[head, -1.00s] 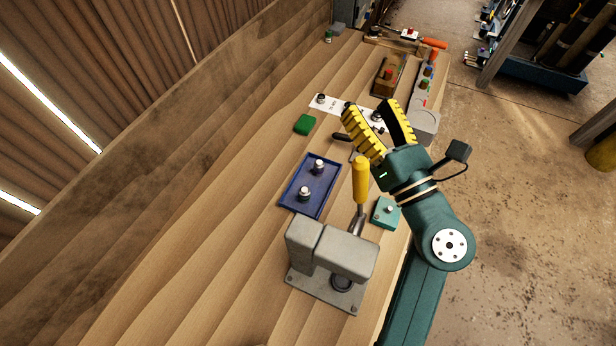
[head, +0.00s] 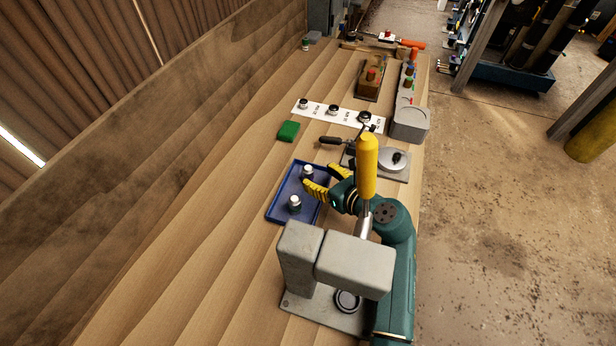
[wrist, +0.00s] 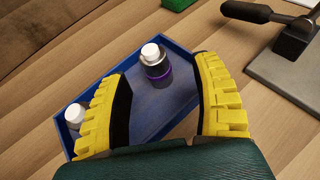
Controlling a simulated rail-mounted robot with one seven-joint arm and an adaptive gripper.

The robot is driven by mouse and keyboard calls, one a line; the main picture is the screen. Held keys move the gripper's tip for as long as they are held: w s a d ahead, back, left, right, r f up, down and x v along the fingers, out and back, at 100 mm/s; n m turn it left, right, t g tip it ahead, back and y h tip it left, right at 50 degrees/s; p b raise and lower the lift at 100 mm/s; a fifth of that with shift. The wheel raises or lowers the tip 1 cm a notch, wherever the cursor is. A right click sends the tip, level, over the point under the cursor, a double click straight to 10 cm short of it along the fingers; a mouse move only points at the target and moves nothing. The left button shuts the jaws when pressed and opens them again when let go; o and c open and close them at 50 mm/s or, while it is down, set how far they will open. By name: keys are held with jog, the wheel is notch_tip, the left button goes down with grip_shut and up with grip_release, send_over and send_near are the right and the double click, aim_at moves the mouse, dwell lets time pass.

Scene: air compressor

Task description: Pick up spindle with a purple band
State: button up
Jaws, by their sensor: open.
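The spindle with a purple band (wrist: 157,72) stands upright in a blue tray (wrist: 178,53); it has a white top and a dark body. In the head view it appears as the farther spindle (head: 307,172), its lower part partly hidden. A second white-topped spindle (wrist: 74,116) stands nearer in the tray, partly behind my left finger in the wrist view; its band is not visible there. My gripper (wrist: 163,78) is open and empty. Its yellow fingers are over the tray, with the purple-banded spindle ahead between the fingertips. Contact is not visible.
A grey press (head: 340,265) with a yellow handle (head: 367,165) stands close to my arm. A black-handled tool (head: 335,141) on a metal plate lies beyond the tray. A green block (head: 289,131) and a white labelled strip (head: 318,113) with several spindles lie farther back.

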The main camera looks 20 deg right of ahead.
aim_at(312, 174)
jog(key=x, duration=0.1)
jog(key=b+x, duration=0.1)
jog(key=x, duration=0.3)
jog(key=shift+a+r+b, duration=0.1)
jog(key=shift+a+b, duration=0.25)
jog(key=shift+b, duration=0.05)
jog(key=shift+s, duration=0.15)
grip_shut()
jog(key=shift+r, duration=0.1)
